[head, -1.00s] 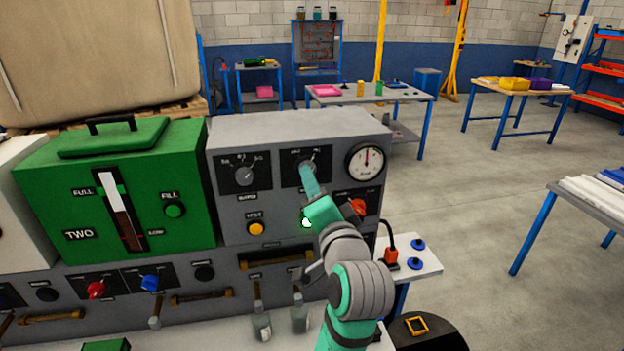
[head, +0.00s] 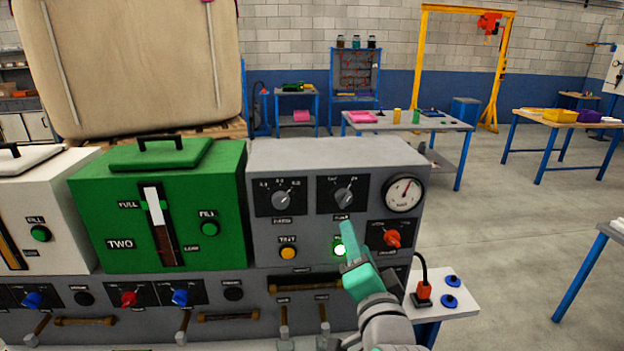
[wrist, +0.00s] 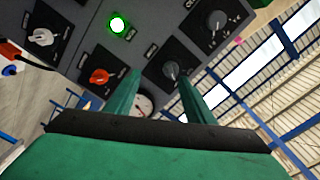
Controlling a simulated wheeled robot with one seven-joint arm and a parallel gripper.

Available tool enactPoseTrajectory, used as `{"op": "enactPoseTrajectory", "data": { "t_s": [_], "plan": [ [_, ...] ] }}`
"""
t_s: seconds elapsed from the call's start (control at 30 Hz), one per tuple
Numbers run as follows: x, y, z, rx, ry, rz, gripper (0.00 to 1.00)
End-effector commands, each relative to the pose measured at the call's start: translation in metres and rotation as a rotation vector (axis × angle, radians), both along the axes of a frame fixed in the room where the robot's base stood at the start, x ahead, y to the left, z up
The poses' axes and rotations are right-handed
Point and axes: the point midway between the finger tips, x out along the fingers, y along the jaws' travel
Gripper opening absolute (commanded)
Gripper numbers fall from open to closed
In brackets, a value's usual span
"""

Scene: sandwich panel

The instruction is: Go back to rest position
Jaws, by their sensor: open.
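My gripper (head: 350,245) is teal and stands in front of the grey control panel (head: 330,155), below its upper right knob (head: 344,197). In the wrist view my gripper (wrist: 158,82) shows two separated fingers with a dark knob (wrist: 170,70) seen beyond the gap. Nothing is held between the fingers. The exact distance to the panel face is hard to tell. A green lamp (head: 340,250) is lit beside the finger, and it also glows in the wrist view (wrist: 117,25).
A green box marked TWO (head: 105,195) stands left of the panel. A red rotary switch (head: 392,238) and a gauge (head: 403,194) are at the panel's right. A small white table (head: 455,300) holds blue buttons and a red plug. Open floor (head: 500,230) lies to the right.

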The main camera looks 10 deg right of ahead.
Motion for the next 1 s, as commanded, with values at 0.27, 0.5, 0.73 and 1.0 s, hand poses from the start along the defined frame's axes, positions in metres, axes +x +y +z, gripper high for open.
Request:
{"op": "enactPoseTrajectory", "data": {
  "t_s": [0.27,0.5,0.73,1.0],
  "plan": [
    [-0.006,0.014,-0.094,-0.129,0.056,-0.026,0.49],
    [-0.030,0.024,-0.167,-0.255,0.095,-0.044,0.49],
    [-0.066,0.038,-0.230,-0.380,0.131,-0.044,0.49],
    [-0.122,0.058,-0.292,-0.531,0.168,-0.027,0.49]
  ]
}}
